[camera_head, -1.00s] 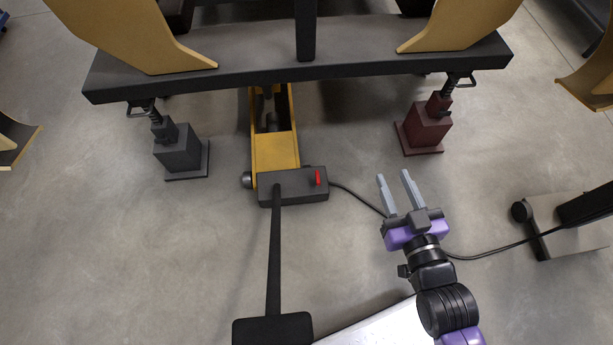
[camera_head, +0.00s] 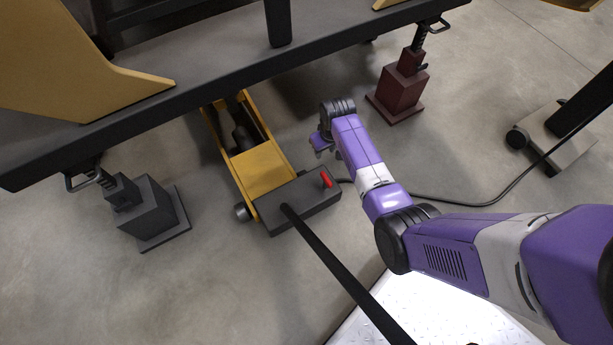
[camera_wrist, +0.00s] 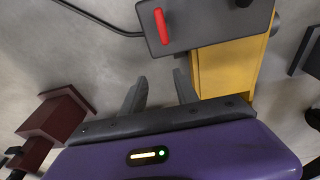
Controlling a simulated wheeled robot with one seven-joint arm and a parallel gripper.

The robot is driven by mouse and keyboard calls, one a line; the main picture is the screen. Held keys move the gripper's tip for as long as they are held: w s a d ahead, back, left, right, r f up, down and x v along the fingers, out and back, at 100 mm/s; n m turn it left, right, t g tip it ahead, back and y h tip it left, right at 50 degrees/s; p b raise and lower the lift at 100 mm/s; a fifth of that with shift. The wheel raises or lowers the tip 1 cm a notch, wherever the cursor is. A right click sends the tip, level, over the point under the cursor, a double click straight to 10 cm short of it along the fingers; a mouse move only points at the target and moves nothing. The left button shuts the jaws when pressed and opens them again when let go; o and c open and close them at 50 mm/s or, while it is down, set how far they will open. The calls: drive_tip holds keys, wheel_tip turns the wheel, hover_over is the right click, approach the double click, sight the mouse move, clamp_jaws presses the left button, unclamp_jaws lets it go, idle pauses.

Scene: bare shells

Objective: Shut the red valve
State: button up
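The red valve (camera_head: 326,180) is a small red lever on top of the dark grey block (camera_head: 300,212) at the near end of the yellow jack. It also shows in the wrist view (camera_wrist: 162,26) as a red bar on the block's top. My gripper (camera_head: 322,145), partly hidden by my own wrist in the head view, is just beyond the valve. In the wrist view my gripper (camera_wrist: 160,88) has two grey fingers spread apart with nothing between them. The fingertips are apart from the valve, which lies ahead of them.
The yellow jack (camera_head: 262,170) runs under a dark beam (camera_head: 225,85). A long black handle (camera_head: 345,270) rises from the block. A dark red stand (camera_head: 400,95) is at right and a grey stand (camera_head: 150,215) at left. A black cable (camera_head: 470,203) crosses the floor.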

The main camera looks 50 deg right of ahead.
sight(326, 178)
drive_tip(key=s+a, duration=0.1)
drive_tip(key=s+a+f+g, duration=0.1)
drive_tip(key=s+a+f+g+y, duration=0.1)
drive_tip(key=s, duration=0.1)
wheel_tip(326, 178, down, 8)
drive_tip(key=b, duration=0.4)
drive_tip(key=shift+r, duration=0.25)
clamp_jaws()
